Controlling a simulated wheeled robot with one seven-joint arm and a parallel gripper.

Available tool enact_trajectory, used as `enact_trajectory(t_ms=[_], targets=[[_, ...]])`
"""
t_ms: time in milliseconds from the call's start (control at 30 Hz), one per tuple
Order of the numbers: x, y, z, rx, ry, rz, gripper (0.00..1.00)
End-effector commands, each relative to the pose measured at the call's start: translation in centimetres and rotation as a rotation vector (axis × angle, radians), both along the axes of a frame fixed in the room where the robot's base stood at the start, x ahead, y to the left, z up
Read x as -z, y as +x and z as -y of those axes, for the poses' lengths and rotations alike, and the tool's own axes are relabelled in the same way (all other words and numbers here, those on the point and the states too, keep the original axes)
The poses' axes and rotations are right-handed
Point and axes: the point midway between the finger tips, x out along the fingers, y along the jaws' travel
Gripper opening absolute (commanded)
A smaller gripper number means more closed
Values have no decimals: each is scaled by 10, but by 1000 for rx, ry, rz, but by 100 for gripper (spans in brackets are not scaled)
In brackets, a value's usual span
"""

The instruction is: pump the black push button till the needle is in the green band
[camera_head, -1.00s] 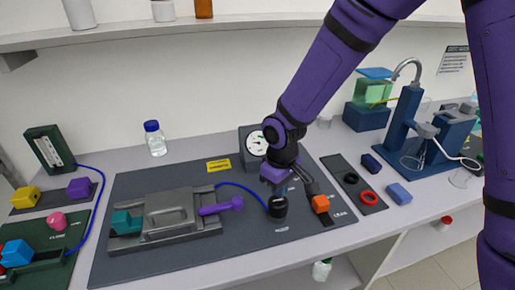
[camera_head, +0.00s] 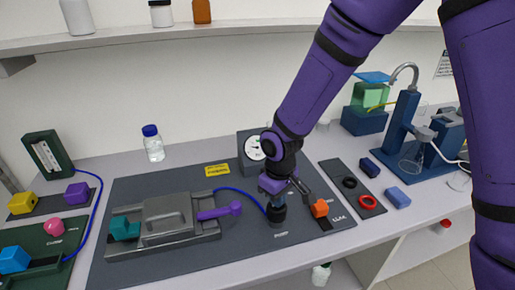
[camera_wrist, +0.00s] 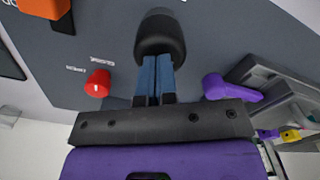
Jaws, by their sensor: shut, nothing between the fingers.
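The black push button (camera_head: 277,215) stands upright at the front of the dark rig plate (camera_head: 190,262). In the wrist view the button (camera_wrist: 160,38) sits right at the tips of my gripper (camera_wrist: 158,60). My gripper is shut with nothing between its blue fingers. In the head view my gripper (camera_head: 277,201) is directly over the button, its tips at or on the top; I cannot tell how far the button is pressed. The round white gauge (camera_head: 252,148) stands behind, partly covered by my arm. Its needle and green band are too small to read.
A grey press with a purple handle (camera_head: 220,212) lies left of the button, and a blue tube runs to the button. An orange block (camera_head: 320,208) is close on the right. The wrist view shows a red knob (camera_wrist: 98,83). Red and black rings (camera_head: 367,202) lie further right.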

Motion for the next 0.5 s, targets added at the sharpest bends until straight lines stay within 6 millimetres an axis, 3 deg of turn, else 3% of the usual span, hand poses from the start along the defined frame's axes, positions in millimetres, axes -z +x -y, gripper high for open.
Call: enact_trajectory(t_ms=[500], targets=[[27,0,1,1,-1,-1,0]])
